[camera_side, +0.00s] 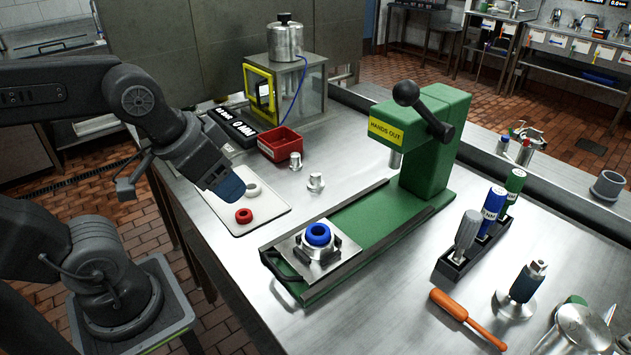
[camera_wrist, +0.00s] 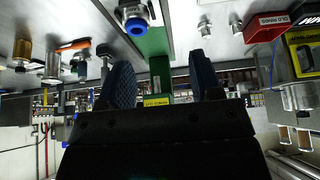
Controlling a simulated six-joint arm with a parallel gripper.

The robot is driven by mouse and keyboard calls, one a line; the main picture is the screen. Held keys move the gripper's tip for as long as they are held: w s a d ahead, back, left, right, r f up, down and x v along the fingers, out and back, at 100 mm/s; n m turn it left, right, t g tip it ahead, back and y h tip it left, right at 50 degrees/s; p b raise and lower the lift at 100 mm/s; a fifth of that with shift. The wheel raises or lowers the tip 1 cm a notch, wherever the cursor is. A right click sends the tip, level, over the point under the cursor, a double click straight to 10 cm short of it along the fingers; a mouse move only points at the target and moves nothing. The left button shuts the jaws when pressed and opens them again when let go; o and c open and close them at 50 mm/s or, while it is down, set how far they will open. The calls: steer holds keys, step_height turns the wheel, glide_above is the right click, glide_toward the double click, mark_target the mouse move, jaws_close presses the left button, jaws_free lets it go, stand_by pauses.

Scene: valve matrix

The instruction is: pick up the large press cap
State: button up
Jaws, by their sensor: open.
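Two small silver metal caps stand upright on the steel bench between the red bin and the green press. The cap closer to the press (camera_side: 316,183) looks slightly wider than the cap beside the bin (camera_side: 295,161), so it appears to be the large press cap, though the size difference is small. Both also show near the top of the wrist view, the one closer to the press (camera_wrist: 205,28) and the one closer to the bin (camera_wrist: 236,25). My gripper (camera_side: 229,189), with blue finger pads, hangs above the white mat, left of both caps. In the wrist view its fingers (camera_wrist: 162,80) are apart and empty.
The white mat (camera_side: 270,212) holds a red ring (camera_side: 244,216) and a white ring (camera_side: 253,190). The green press (camera_side: 365,222) carries a blue-ringed metal part (camera_side: 318,236). A red bin (camera_side: 281,144) stands behind the caps. Bench around the caps is clear.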

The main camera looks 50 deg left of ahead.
steer(key=w+a+r+m+g, duration=0.1)
steer(key=w+a+m, duration=0.1)
steer(key=w+m, duration=0.35)
steer(key=m+g+y, duration=0.1)
steer(key=m+g, duration=0.4)
steer(key=m, duration=0.5)
glide_above(316, 173)
steer(key=d, duration=0.1)
step_height(316, 173, down, 12)
steer(key=shift+d+f, duration=0.1)
steer(key=shift+f, duration=0.1)
steer(key=shift+w+f, duration=0.1)
steer(key=shift+f, duration=0.7)
steer(key=f, duration=0.3)
steer(key=a+f, duration=0.1)
steer(key=f, duration=0.1)
steer(key=shift+a+f, duration=0.1)
steer(key=shift+f, duration=0.3)
steer(key=c, duration=1.1)
